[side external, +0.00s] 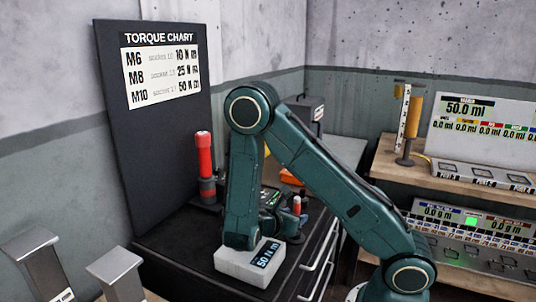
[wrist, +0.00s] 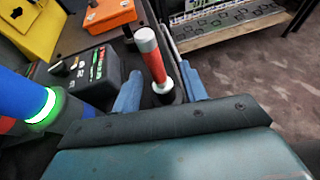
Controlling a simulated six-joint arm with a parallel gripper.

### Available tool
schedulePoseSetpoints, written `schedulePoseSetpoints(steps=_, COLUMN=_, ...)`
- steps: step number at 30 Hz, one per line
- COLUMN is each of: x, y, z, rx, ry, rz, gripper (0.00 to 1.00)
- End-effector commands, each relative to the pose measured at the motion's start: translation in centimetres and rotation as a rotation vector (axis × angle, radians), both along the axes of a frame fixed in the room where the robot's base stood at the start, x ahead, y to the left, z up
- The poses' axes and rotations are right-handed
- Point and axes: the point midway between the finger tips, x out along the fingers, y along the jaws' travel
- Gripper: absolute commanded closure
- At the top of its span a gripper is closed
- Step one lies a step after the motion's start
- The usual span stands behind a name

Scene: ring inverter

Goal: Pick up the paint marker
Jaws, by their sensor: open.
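My gripper (wrist: 160,76) is open, with one blue finger on each side of the marker's lower part. I cannot tell whether either finger touches it. In the side external view the gripper (side external: 288,222) is small and partly hidden by my arm.
A dark device with a green display (wrist: 88,78) is left of the marker. A blue cylinder with a glowing green ring (wrist: 40,105) stands farther left. An orange case (wrist: 110,14) and yellow object (wrist: 30,28) lie behind. A red-topped post (side external: 205,155) stands by the torque chart board (side external: 160,165).

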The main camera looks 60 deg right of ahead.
Motion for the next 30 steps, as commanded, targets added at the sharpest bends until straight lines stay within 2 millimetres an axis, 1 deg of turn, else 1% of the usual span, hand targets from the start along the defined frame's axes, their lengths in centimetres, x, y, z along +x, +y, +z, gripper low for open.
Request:
schedulePoseSetpoints(steps=8, x=0.0, y=-0.3, z=-0.2, rx=0.0, ry=0.001, rz=-0.002, gripper=0.57)
schedulePoseSetpoints(steps=11, x=0.0, y=-0.9, z=-0.4, rx=0.0, ry=0.001, rz=-0.002, gripper=0.57)
schedulePoseSetpoints(steps=21, x=-0.2, y=-4.0, z=-1.8, rx=0.0, ry=0.002, rz=-0.002, gripper=0.57)
schedulePoseSetpoints(steps=25, x=-0.3, y=-4.6, z=-2.0, rx=0.001, ry=0.001, rz=0.0, gripper=0.57)
schedulePoseSetpoints(steps=30, x=-0.3, y=-4.8, z=-2.1, rx=0.001, ry=0.001, rz=0.0, gripper=0.57)
